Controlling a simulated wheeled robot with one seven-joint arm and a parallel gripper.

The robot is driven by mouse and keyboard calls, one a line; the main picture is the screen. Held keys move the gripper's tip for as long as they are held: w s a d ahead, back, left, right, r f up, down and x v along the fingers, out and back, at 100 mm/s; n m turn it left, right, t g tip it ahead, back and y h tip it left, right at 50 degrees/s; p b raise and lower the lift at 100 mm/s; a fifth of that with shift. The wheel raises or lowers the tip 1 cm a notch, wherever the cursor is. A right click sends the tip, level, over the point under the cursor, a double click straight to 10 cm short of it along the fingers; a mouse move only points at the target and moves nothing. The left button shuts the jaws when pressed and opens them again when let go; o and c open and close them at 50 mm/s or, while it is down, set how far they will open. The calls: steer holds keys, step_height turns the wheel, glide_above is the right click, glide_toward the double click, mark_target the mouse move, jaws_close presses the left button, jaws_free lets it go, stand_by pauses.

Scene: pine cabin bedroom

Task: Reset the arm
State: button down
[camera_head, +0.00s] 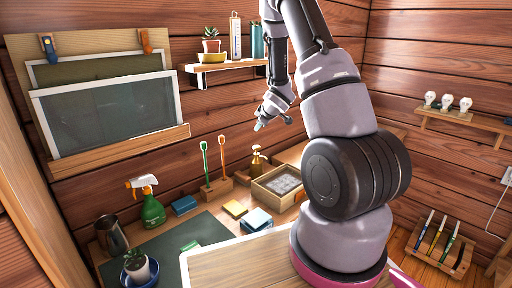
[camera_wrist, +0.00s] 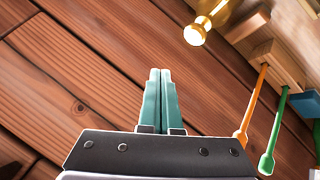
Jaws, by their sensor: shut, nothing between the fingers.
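My gripper (camera_wrist: 160,100) is shut and empty. Its two teal fingers lie side by side at the centre of the wrist view, in front of the plank wall (camera_wrist: 80,85). In the head view my gripper (camera_head: 260,125) hangs in the air above the back of the table, near the wall and below the small shelf. My arm rises on the right and bends over toward it. The gripper touches nothing that I can see.
Below it stand a brass bottle (camera_head: 256,163), a wooden tray (camera_head: 262,190) and a holder (camera_head: 217,190) with green and orange sticks. A shelf (camera_head: 225,66) with a potted plant is close above. A green spray bottle (camera_head: 152,208) and blackboards (camera_head: 110,113) are left.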

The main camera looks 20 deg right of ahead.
steer(key=s+r+m+h, duration=0.1)
steer(key=s+r+m, duration=0.35)
steer(key=r, duration=0.55)
steer(key=s+r+m+h, duration=0.1)
steer(key=s+r+m, duration=0.2)
steer(key=s+r, duration=0.5)
steer(key=s+a+r+m+g+y, duration=0.1)
steer(key=s+a+r+m, duration=0.2)
steer(key=s, duration=0.9)
steer(key=s+a+r+m+g+y, duration=0.1)
steer(key=s+a+r+m+y, duration=0.1)
steer(key=s+a+r, duration=0.6)
steer(key=s+m, duration=0.1)
steer(key=s, duration=0.2)
steer(key=shift+s+a+y, duration=0.3)
steer(key=shift+s+a, duration=0.1)
steer(key=shift+d+m, duration=0.1)
steer(key=shift+m, duration=0.15)
